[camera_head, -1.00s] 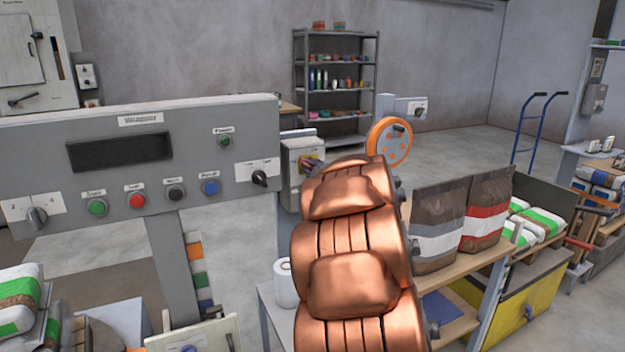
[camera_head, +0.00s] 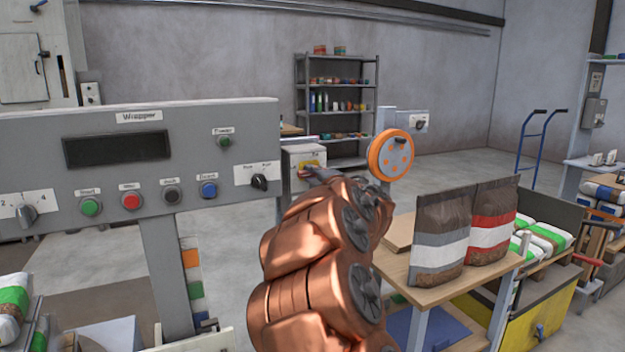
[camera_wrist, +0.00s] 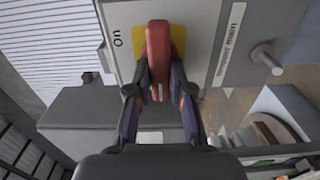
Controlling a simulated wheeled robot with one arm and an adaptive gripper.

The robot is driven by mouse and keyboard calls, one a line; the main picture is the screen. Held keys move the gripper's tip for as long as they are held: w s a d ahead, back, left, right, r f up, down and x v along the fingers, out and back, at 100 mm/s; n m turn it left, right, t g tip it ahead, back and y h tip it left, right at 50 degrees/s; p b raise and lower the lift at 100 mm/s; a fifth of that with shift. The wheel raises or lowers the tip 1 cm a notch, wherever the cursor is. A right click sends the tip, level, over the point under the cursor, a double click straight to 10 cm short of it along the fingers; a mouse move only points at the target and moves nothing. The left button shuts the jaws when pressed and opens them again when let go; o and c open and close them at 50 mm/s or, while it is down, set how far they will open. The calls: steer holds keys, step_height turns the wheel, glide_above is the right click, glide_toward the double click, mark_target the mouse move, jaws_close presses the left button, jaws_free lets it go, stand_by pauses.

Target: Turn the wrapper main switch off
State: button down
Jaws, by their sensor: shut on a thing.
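The wrapper main switch has a red handle (camera_wrist: 158,50) on a yellow plate (camera_wrist: 178,42), mounted on a grey box. In the wrist view an "On" label (camera_wrist: 117,38) is beside the plate and a "wrapper main" label (camera_wrist: 231,44) is on the other side. My gripper (camera_wrist: 159,92) is shut on the red handle, a finger on each side. In the head view the switch box (camera_head: 301,156) stands just right of the wrapper panel, and my arm hides part of it. The handle's lower end is between my fingers.
The wrapper panel (camera_head: 100,150) with buttons and knobs is close on the left. An orange handwheel (camera_head: 378,160) is just right of the switch box. Bags (camera_head: 440,235) stand on a wooden bench to the right. Open floor lies behind.

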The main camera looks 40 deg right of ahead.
steer(key=shift+a+r, duration=0.1)
steer(key=shift+r, duration=0.05)
steer(key=c, duration=1.3)
jaws_free()
steer(key=shift+c, duration=0.2)
steer(key=o, duration=0.3)
steer(key=shift+w, duration=0.1)
steer(key=v, duration=1.2)
